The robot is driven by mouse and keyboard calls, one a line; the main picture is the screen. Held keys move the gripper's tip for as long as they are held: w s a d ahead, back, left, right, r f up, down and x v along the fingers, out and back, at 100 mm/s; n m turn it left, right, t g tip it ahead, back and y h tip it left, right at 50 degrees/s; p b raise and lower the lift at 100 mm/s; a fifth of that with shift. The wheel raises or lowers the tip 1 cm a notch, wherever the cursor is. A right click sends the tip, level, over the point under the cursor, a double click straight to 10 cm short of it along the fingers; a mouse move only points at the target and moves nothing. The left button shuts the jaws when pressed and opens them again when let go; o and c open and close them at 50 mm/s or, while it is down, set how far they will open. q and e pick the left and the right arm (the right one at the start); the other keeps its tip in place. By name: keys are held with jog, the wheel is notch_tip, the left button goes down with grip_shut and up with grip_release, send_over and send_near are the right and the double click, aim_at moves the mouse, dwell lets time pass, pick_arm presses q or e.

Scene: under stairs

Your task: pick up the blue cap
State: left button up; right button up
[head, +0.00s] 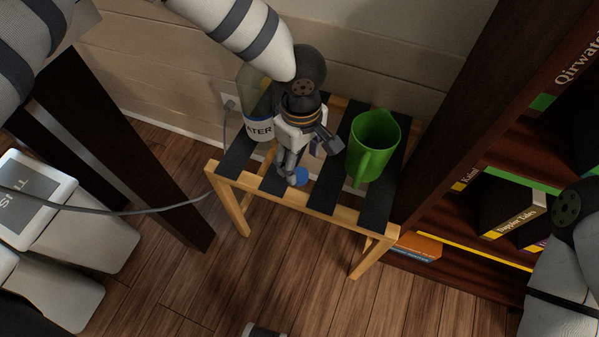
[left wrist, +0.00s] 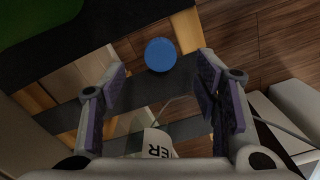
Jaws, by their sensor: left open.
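The blue cap (head: 301,176) is small and round and lies on a dark slat near the front edge of the small wooden stand (head: 227,186). In the left wrist view the cap (left wrist: 160,54) shows as a blue disc beyond the fingertips, near the middle. My left gripper (head: 300,172) points down over the stand, right by the cap, and partly covers it in the head view. In the left wrist view its two fingers (left wrist: 163,92) are apart with nothing between them.
A green mug (head: 372,146) stands on the stand right of my left gripper. A bottle labelled WATER (head: 259,129) stands behind and left of it. A dark bookshelf (head: 470,130) rises on the right. A dark post (head: 130,140) and a cable (head: 150,209) are on the left.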

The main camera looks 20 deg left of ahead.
aim_at(300, 174)
pick_arm(q)
notch_tip(300, 174, down, 5)
jog(key=shift+a+f, duration=0.1)
jog(key=c, duration=0.9)
pick_arm(e)
jog(key=shift+f, duration=0.25)
pick_arm(q)
notch_tip(300, 174, up, 3)
jog(key=shift+w+f, duration=0.1)
jog(key=s+d+r+p, duration=0.1)
jog(key=s+r+p, duration=0.2)
jog(key=s+r, duration=0.7)
jog(key=s, duration=0.4)
jog(key=shift+d+r, duration=0.15)
jog(key=shift+d, duration=0.25)
pick_arm(e)
jog(key=w+r, duration=0.2)
jog(key=r, duration=0.1)
jog(key=shift+r+t, duration=0.15)
jog(key=shift+t, duration=0.25)
